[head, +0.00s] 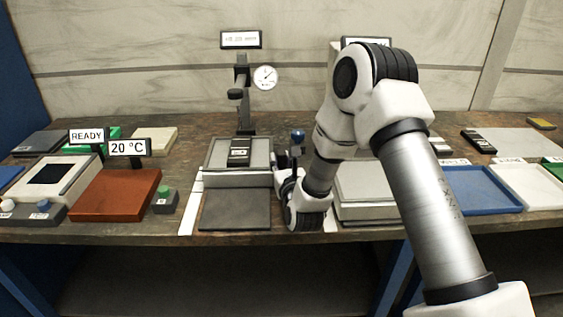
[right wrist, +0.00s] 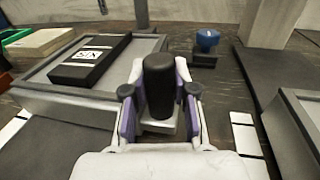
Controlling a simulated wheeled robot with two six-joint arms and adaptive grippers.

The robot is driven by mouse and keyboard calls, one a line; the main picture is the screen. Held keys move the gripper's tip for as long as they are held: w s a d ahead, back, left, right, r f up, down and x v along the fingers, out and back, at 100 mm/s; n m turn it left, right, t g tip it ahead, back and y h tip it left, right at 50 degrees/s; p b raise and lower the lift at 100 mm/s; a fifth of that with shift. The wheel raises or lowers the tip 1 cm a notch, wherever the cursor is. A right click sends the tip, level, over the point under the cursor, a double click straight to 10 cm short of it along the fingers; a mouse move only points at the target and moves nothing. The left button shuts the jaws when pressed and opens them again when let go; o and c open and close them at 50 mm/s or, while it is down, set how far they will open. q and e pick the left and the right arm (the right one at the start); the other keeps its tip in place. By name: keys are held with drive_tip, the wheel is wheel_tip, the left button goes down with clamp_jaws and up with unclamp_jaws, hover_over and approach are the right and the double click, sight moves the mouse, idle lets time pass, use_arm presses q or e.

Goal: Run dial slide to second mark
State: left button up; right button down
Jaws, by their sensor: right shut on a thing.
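The dial gauge (head: 265,77) hangs on a dark stand (head: 243,100) at the back, left of my right arm. In front of it sits a grey slide stage (head: 260,179) bearing a black block with a white label (head: 240,152). The block also shows in the right wrist view (right wrist: 90,62). My right gripper (head: 283,180) is low at the stage's right side. In the right wrist view its fingers (right wrist: 158,108) are shut on an upright black handle (right wrist: 158,80). My left gripper is not in view.
A blue-topped lever (head: 298,137) stands just behind my right gripper. A dark flat pad (head: 235,210) lies in front of the stage. White marks (right wrist: 242,125) lie right of the handle in the wrist view. A blue tray (head: 482,190) is farther right.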

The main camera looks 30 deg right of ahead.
drive_tip(key=x, duration=0.2)
drive_tip(key=b+x, duration=0.1)
drive_tip(key=x, duration=0.1)
drive_tip(key=shift+w+d, duration=0.1)
drive_tip(key=shift+d, duration=0.4)
drive_tip(key=c, duration=0.9)
unclamp_jaws()
drive_tip(key=v, duration=1.2)
drive_tip(key=shift+r, duration=0.1)
